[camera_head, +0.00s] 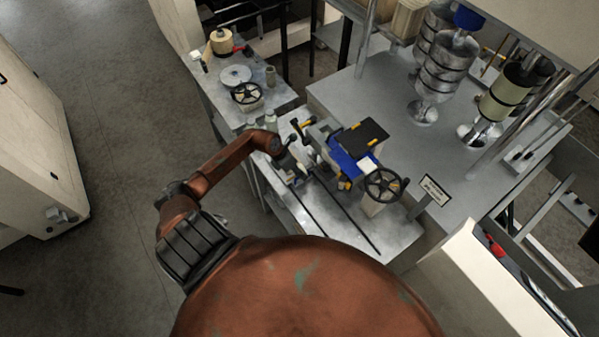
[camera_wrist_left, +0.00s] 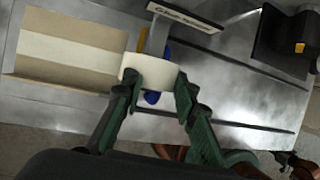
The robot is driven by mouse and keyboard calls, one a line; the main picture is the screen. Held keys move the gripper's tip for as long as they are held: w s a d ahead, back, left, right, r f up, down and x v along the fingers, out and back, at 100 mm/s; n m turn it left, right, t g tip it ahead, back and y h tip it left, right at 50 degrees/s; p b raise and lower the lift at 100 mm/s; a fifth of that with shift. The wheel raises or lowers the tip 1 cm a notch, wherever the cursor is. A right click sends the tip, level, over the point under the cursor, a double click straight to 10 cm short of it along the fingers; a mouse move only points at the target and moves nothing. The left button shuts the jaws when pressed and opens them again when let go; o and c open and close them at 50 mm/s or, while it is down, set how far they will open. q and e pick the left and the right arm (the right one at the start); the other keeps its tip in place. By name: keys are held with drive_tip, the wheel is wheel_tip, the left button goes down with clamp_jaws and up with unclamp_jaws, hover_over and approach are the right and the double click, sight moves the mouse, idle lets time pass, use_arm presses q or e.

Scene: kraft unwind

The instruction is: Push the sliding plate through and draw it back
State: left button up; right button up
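My left gripper (camera_head: 290,157) is at the far end of a copper arm, beside the left edge of a fixture on the steel bench. The fixture has a blue body (camera_head: 345,160) with a flat black plate (camera_head: 364,136) with yellow marks over it. I cannot tell which part is the sliding plate. In the left wrist view the green-grey fingers (camera_wrist_left: 160,88) stand apart, in front of a cream block (camera_wrist_left: 150,68). I cannot tell whether they touch it. A little blue shows behind the fingers. My right gripper is not in view.
A spoked handwheel (camera_head: 383,185) and a sign (camera_head: 432,191) stand right of the fixture. Several metal rollers (camera_head: 440,70) stand behind. A side table (camera_head: 240,102) holds a smaller wheel and a spool. Dark slots run along the steel bench. The floor at left is clear.

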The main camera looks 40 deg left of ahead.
use_arm(q)
clamp_jaws()
idle(0.4)
drive_tip(key=shift+d, duration=0.1)
